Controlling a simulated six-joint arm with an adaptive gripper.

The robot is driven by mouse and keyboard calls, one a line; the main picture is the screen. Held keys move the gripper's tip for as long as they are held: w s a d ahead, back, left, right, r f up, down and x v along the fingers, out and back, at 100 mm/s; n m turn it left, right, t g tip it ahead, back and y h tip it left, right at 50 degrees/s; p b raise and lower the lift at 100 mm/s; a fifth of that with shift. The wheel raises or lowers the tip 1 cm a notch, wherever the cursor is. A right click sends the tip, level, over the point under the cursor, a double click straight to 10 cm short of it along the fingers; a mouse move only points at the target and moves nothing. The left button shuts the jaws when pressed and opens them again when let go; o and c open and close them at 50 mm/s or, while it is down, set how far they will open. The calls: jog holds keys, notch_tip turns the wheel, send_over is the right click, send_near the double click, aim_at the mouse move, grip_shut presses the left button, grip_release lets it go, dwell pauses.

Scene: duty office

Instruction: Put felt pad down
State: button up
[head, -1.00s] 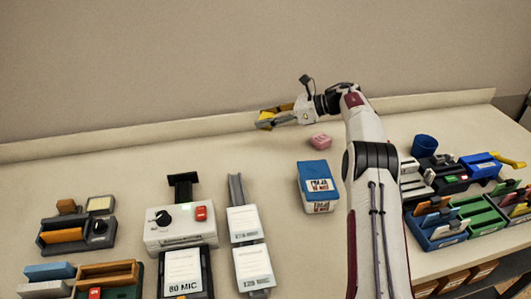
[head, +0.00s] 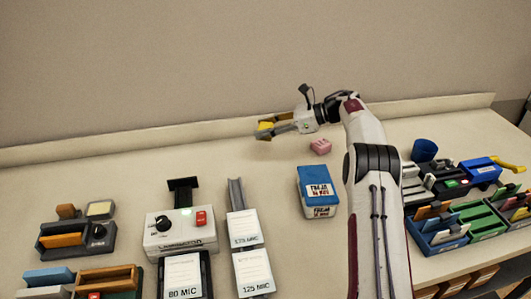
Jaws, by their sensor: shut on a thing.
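My gripper (head: 264,131) is in the head view at the back of the table, near the wall, pointing left. It is shut on a small yellow piece, which I take to be the felt pad (head: 266,125). The jaws hide part of the pad. I cannot tell whether the pad touches the table or hangs just above it.
A pink block (head: 320,147) lies right of my gripper, with a blue-and-white box (head: 317,191) in front of it. A white machine with a dial (head: 179,232) and labelled holders stand nearer. Trays (head: 440,235) crowd the right. The back left table is bare.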

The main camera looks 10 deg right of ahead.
send_over(266, 157)
jog(key=shift+a+f, duration=0.1)
jog(key=shift+f, duration=2.45)
jog(key=shift+f, duration=0.1)
jog(key=shift+f, duration=1.8)
jog(key=shift+f, duration=0.15)
jog(key=o, duration=1)
jog(key=shift+r, duration=0.2)
jog(key=shift+v, duration=6)
